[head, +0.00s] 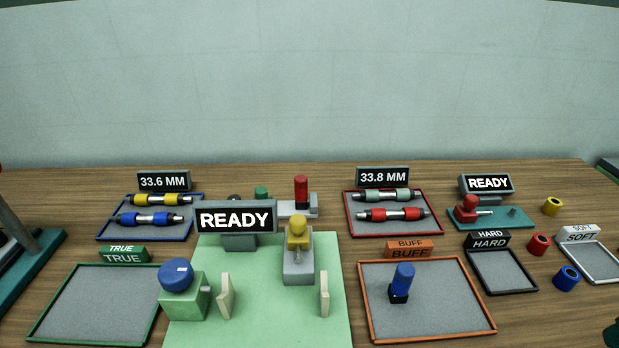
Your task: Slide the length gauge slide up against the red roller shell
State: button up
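A gauge-like teal plate (514,219) stands at the back right, below a dark READY display (487,183). On its left end is a red block with a round knob (467,209), with a small grey rod pointing right; this may be the length gauge slide. A short red roller shell (539,244) lies on the wood to the right of the plate, apart from it. A taller red cylinder (301,188) stands upright on a grey base at the back middle. I cannot tell which red piece the task means. My gripper is not in view.
A green plate (330,250) holds a blue-knobbed block (183,291), a yellow-knobbed block (298,258) and two pale uprights. Yellow (551,206) and blue (566,278) shells lie right.

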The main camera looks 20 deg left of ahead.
aim_at(261, 192)
jog(key=z, duration=0.05)
jog(key=k, duration=0.9)
jog(key=u, duration=0.8)
jog(key=i, duration=0.95)
jog(key=z, duration=0.05)
